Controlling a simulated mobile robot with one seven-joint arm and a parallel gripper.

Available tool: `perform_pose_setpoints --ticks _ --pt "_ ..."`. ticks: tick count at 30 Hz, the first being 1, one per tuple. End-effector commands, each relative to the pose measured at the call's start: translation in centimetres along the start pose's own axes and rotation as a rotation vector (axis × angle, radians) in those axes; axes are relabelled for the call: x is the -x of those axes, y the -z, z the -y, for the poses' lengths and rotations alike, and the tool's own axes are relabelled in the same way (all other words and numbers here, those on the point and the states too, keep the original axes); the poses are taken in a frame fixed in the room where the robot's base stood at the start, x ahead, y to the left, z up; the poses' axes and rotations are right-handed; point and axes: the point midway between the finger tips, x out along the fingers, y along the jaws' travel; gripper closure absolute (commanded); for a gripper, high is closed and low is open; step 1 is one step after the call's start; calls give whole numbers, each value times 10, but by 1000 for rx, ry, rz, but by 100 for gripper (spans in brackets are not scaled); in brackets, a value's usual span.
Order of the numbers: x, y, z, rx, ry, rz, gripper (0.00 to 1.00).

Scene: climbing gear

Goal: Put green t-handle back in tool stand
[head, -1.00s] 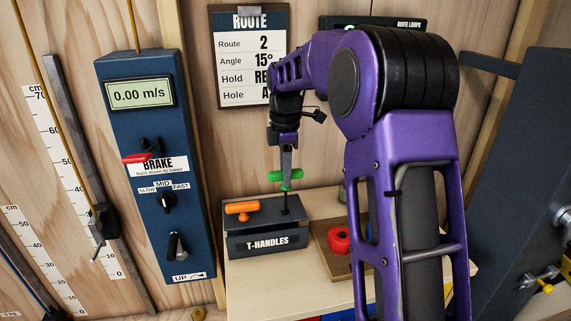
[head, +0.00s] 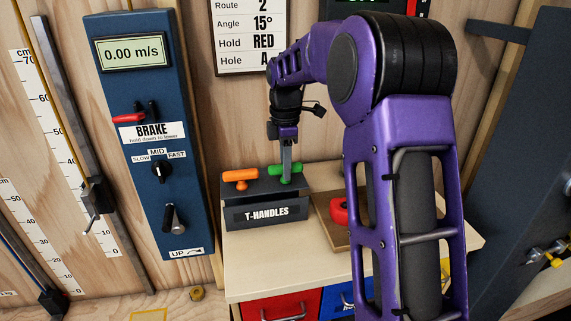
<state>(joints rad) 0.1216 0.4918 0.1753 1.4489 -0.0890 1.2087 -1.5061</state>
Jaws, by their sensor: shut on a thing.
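The green t-handle (head: 272,170) is at the right side of the tool stand (head: 232,214), a dark block labelled T-HANDLES. Its crossbar sits low at the stand's top, level with the orange t-handle (head: 240,177) on the left side. The green handle's shaft is not visible; it appears to be down in the stand. My gripper (head: 287,172) points down from above and is shut on the green crossbar, partly covering it.
The stand is on a light wooden bench top (head: 245,275). A red hold (head: 339,211) lies on a brown tray to the right, partly behind my arm. A blue brake panel (head: 186,230) is on the wall at left. Red and blue drawers are below.

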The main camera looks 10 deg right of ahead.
Motion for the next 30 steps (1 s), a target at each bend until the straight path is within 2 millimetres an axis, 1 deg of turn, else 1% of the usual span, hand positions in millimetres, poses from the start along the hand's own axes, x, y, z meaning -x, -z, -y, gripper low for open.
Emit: perform_pose_setpoints --ticks 6,7,11,12,13,20,23,26,29,30 --pt "0 0 0 0 0 0 100" --pt "0 0 0 0 0 0 69" --pt "0 0 0 0 0 0 46" --pt "0 0 0 0 0 0 38" --pt "0 0 0 0 0 0 36" --pt "0 0 0 0 0 0 36" --pt "3 0 0 0 -1 0 36" --pt "13 0 0 0 -3 0 36" --pt "32 0 -1 0 -4 0 36" --pt "41 0 -1 0 -4 0 36"
